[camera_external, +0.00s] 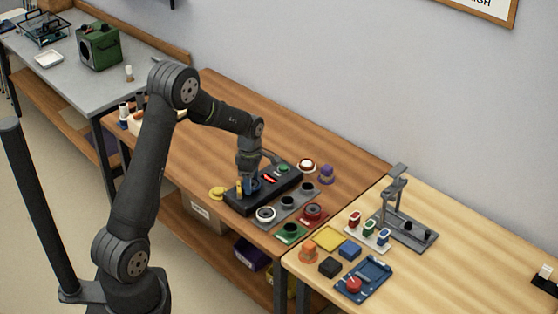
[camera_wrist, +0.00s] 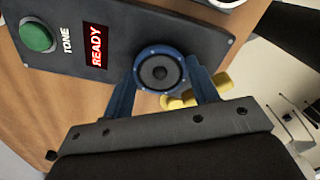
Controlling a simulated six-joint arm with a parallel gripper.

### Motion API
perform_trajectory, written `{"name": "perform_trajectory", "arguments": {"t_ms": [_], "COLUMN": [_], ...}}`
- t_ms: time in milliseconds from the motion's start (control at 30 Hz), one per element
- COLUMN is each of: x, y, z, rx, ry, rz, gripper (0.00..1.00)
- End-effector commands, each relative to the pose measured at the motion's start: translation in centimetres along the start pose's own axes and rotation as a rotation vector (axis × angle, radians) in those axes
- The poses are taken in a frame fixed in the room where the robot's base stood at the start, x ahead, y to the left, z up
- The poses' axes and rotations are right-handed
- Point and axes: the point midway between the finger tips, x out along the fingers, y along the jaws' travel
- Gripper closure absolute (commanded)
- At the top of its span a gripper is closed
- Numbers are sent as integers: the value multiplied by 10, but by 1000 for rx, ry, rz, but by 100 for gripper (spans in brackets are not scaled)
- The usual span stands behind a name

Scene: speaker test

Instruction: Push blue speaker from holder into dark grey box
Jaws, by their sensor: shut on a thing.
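The blue speaker (camera_wrist: 160,72), a round blue ring with a dark cone, is between the two blue fingers of my gripper (camera_wrist: 160,88). My gripper is shut on it. In the wrist view it overlaps the lower right end of the dark grey box (camera_wrist: 190,40), cone facing the camera; I cannot tell how deep it sits. The box has a green TONE button (camera_wrist: 38,37) and a lit red READY display (camera_wrist: 95,46). In the external view my gripper (camera_external: 247,190) is at the left end of the dark grey box (camera_external: 285,185) and mostly hides the speaker.
A grey holder plate (camera_external: 277,208) with a white-ringed part (camera_external: 266,213) and dark round parts lies just in front. Red (camera_external: 312,213), green (camera_external: 291,234), purple (camera_external: 326,174) and yellow (camera_external: 217,193) parts stand close around.

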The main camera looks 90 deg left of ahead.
Motion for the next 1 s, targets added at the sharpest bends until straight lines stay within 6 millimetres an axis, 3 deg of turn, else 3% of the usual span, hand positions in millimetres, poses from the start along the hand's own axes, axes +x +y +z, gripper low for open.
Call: {"name": "perform_trajectory", "arguments": {"t_ms": [167,200,300,633,1000], "x": [1,1,1,-2,-31], "y": [0,0,0,0,0], "z": [0,0,0,0,0], "rx": [0,0,0,0,0], "ry": [0,0,0,0,-1], "rz": [0,0,0,1,2], "gripper": [66,38,21,21,21]}}
